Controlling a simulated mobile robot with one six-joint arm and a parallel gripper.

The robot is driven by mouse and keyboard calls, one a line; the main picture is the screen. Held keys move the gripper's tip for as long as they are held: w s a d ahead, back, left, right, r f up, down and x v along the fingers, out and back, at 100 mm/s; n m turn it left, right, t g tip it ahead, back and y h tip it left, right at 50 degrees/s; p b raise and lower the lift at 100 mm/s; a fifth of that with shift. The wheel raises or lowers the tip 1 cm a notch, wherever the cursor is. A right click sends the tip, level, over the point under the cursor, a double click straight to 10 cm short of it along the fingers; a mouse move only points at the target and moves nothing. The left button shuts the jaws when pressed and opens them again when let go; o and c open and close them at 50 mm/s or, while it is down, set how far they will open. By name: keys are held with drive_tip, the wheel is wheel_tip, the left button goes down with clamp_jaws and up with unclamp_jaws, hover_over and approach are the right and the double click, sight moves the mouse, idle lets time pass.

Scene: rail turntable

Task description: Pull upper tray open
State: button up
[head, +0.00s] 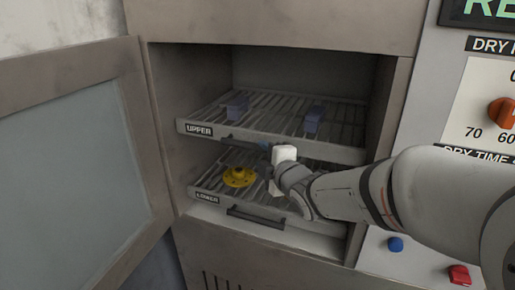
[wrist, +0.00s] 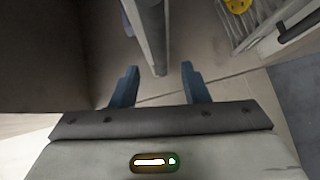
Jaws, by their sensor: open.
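The upper tray (head: 335,153), labelled UPPER, sits inside the open cabinet with a dark bar handle (head: 240,142) on its front. My gripper (head: 265,147) is at the right part of that handle, its fingers mostly hidden by its white body. In the wrist view my open gripper (wrist: 159,66) shows two blue fingers apart. A grey bar (wrist: 152,30), apparently the upper handle, runs down between them, its end near the fingertips. I see a gap on both sides of the bar and no grip on it.
The lower tray (head: 207,197) below has its own handle (head: 255,217) and carries a yellow flanged part (head: 239,177). Two purple-blue blocks (head: 237,106) (head: 313,119) lie on the upper tray. The cabinet door (head: 75,150) stands open at left. A control panel (head: 440,190) is at right.

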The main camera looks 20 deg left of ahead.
sight(254, 148)
drive_tip(key=shift+w+a+r, duration=0.1)
drive_tip(key=shift+w+a, duration=0.1)
drive_tip(key=shift+a, duration=0.1)
drive_tip(key=shift+p+x, duration=0.55)
drive_tip(key=shift+x, duration=2.9)
drive_tip(key=shift+c, duration=0.5)
clamp_jaws()
